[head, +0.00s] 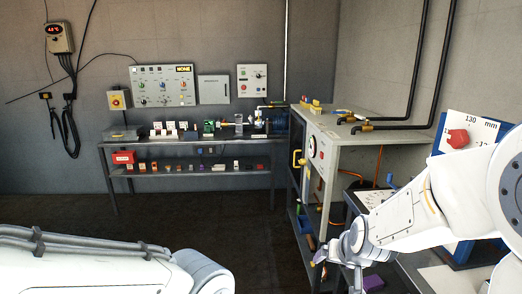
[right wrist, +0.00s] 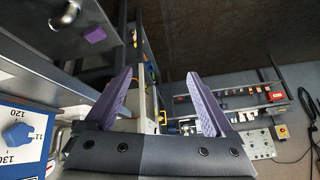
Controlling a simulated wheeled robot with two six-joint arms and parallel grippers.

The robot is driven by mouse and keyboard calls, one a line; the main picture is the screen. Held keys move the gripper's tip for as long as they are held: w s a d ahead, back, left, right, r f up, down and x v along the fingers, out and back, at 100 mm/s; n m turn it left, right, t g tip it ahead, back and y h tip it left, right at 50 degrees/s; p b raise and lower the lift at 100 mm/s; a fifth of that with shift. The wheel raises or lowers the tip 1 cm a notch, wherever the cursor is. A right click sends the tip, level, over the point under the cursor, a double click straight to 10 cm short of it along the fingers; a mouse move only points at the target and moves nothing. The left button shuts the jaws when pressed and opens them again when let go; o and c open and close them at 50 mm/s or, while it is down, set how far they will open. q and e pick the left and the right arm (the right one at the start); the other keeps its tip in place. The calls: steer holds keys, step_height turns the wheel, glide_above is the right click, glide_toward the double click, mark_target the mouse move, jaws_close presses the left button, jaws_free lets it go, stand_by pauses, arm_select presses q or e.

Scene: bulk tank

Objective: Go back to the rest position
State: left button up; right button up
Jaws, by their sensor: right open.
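My right gripper (head: 322,257) shows at the lower right of the head view, in front of the grey bench frame, with its arm reaching in from the right edge. In the right wrist view its two purple fingers (right wrist: 162,88) stand wide apart. Nothing shows between the fingers close by; the shelves and floor lie beyond. Part of my left arm shows at the bottom left of the head view, but its gripper is out of view.
A grey bench cabinet (head: 375,127) with a gauge and pipes stands just beyond my right gripper. A long shelf table (head: 190,143) lines the back wall. The middle floor (head: 200,222) is clear.

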steer(key=s+f+n+g, duration=0.2)
steer(key=s+f+g, duration=0.25)
steer(key=s, duration=0.75)
steer(key=s+a+r+n+g+p, duration=0.2)
steer(key=s+a+r+n+p, duration=0.5)
steer(key=r, duration=0.8)
steer(key=s+a+p, duration=0.3)
steer(key=s+a, duration=0.2)
steer(key=s, duration=0.1)
steer(key=shift+s+a+r+n+y, duration=0.3)
steer(key=shift+s+a+n+y, duration=0.1)
